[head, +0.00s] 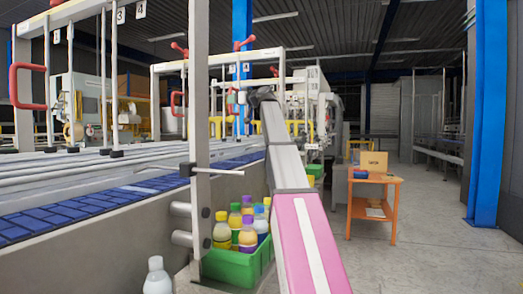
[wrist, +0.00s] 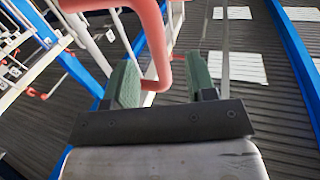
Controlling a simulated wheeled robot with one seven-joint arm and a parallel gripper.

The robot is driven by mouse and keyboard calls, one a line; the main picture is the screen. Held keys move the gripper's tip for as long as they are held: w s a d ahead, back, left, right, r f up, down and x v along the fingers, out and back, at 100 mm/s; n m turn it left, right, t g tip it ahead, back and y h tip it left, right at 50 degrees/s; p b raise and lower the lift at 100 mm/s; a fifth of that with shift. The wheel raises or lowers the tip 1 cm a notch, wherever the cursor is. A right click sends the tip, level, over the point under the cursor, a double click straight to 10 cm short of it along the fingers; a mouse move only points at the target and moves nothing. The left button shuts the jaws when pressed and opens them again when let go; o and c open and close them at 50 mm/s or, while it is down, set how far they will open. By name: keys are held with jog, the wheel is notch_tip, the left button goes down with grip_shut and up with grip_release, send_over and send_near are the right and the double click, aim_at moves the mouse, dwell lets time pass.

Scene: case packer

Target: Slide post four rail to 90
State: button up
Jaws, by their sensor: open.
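My gripper (wrist: 162,82) is open, with its green-padded fingers apart. In the wrist view a bent red handle (wrist: 163,50) reaches down between the fingers, nearer the left one; I cannot tell whether they touch. In the head view my gripper (head: 238,98) is small, at the far end of my arm, beside the second white frame (head: 218,58). Number plates 3 (head: 120,15) and 4 (head: 140,9) hang from the nearer frame. The far frame's plates are too small to read surely. The post four rail's scale reading is not visible.
A red handle (head: 29,86) sits on the nearer frame and another red handle (head: 177,103) on the far one. A grey upright stands close in front. A green crate of bottles (head: 228,264) is below. An orange table (head: 374,207) stands right, with open floor (head: 420,235) beyond it.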

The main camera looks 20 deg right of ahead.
jog(key=v, duration=0.5)
dwell(0.4)
